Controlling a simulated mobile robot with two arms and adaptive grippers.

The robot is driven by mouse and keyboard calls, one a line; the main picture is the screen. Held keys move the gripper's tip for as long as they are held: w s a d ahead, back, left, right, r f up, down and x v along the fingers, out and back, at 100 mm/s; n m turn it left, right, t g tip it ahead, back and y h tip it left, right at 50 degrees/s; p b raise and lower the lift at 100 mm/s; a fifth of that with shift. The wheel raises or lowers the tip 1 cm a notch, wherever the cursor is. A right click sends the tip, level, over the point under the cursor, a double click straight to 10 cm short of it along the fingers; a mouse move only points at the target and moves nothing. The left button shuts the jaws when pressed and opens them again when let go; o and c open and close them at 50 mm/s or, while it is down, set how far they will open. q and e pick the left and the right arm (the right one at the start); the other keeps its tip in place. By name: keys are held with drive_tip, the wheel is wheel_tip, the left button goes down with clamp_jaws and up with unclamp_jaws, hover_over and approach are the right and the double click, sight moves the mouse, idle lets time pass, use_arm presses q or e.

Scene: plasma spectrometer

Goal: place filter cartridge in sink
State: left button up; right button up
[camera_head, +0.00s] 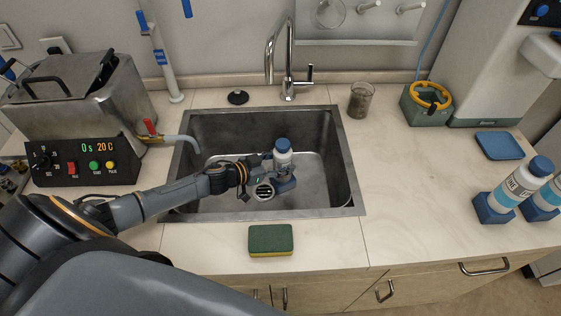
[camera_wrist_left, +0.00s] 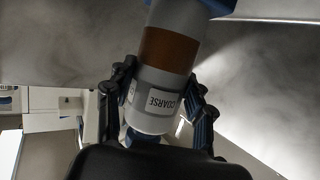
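The filter cartridge (camera_head: 283,160) is a pale cylinder with a blue cap, seen over the sink basin in the head view. I cannot tell whether the cartridge touches the sink floor. My right gripper is not in view.
A chrome faucet (camera_head: 289,60) stands behind the sink. A steel bath (camera_head: 85,90) with a control panel is at the left. A sponge (camera_head: 271,240) lies in front.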

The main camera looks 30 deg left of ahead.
use_arm(q)
drive_tip(key=o, duration=0.3)
drive_tip(key=shift+o, duration=0.2)
drive_tip(key=shift+r, duration=0.1)
drive_tip(key=shift+s+r, duration=0.1)
drive_tip(key=shift+r, duration=0.05)
drive_tip(key=v, duration=1.2)
